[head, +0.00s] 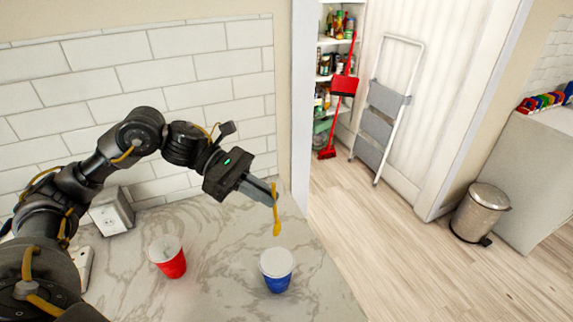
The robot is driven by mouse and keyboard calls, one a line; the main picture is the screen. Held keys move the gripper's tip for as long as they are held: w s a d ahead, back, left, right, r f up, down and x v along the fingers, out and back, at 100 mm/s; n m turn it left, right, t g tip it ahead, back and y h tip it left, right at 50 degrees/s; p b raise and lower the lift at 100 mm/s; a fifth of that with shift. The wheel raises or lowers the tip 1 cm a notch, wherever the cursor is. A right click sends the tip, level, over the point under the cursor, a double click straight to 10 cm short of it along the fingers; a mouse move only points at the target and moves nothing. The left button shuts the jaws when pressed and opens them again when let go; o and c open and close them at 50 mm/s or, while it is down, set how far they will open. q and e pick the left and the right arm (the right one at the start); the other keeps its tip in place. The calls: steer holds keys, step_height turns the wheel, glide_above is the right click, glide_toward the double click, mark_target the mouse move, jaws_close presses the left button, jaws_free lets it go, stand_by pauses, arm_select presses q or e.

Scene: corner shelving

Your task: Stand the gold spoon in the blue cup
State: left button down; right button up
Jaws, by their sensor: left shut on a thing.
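The gold spoon (276,218) hangs nearly upright from my left gripper (272,194), which is shut on its upper part. The spoon's wider end points down. The blue cup (278,282) stands upright on the marble counter, with a white rim and pale inside showing at the top. In the picture, the spoon's lower end is just above the cup's rim and apart from it. The inside of the cup shows only partly. My right gripper is not in view.
A red cup (170,262) stands on the marble counter (215,290) to the left of the blue cup. A grey box (111,213) stands by the tiled wall. The counter's right edge is close to the blue cup, with open floor beyond.

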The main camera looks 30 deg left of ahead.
mark_target(275, 226)
arm_select(q)
steer(key=f, duration=0.2)
steer(key=f+b, duration=0.1)
steer(key=f, duration=0.3)
steer(key=shift+s+f+b, duration=0.3)
steer(key=shift+f+b, duration=0.05)
steer(key=shift+f, duration=0.05)
step_height(275, 226, down, 9)
steer(key=b, duration=1.1)
steer(key=shift+r, duration=0.1)
stand_by(0.4)
steer(key=c, duration=1.5)
jaws_free()
